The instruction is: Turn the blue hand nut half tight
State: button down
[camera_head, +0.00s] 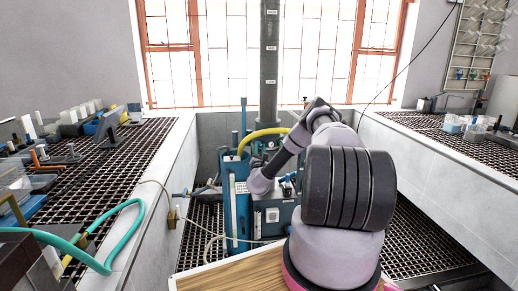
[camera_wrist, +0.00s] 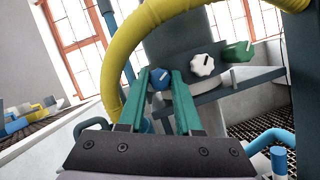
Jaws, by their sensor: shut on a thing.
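The blue hand nut (camera_wrist: 159,80) shows in the wrist view, a round knob with a pale mark on its face. It sits on a dark grey housing. My gripper (camera_wrist: 161,73) has its two green fingers on either side of the nut, and it is shut on it. The fingertips cover the nut's left and right sides. In the head view the blue flotation machine (camera_head: 237,205) stands ahead, and my arm reaches over to it. My arm hides the nut and my fingertips there.
A white knob (camera_wrist: 202,66) and a green knob (camera_wrist: 238,51) sit close to the right of the nut. A thick yellow hose (camera_wrist: 112,75) arches over at the left. Benches with black grating (camera_head: 105,170) flank the machine. A teal hose (camera_head: 125,225) lies at left.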

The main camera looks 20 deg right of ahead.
jog(key=m+g, duration=0.1)
jog(key=m, duration=0.2)
jog(key=m+g+h, duration=0.1)
jog(key=m, duration=0.2)
jog(key=m+g+h, duration=0.1)
jog(key=m, duration=0.2)
jog(key=shift+w+a+r+g, duration=0.1)
jog(key=shift+a+r+g, duration=0.05)
jog(key=shift+a+g, duration=0.2)
jog(key=shift+a+m, duration=0.15)
jog(key=shift+m, duration=0.25)
jog(key=c, duration=0.6)
grip_release()
jog(key=v, duration=1)
jog(key=shift+s+a, duration=0.3)
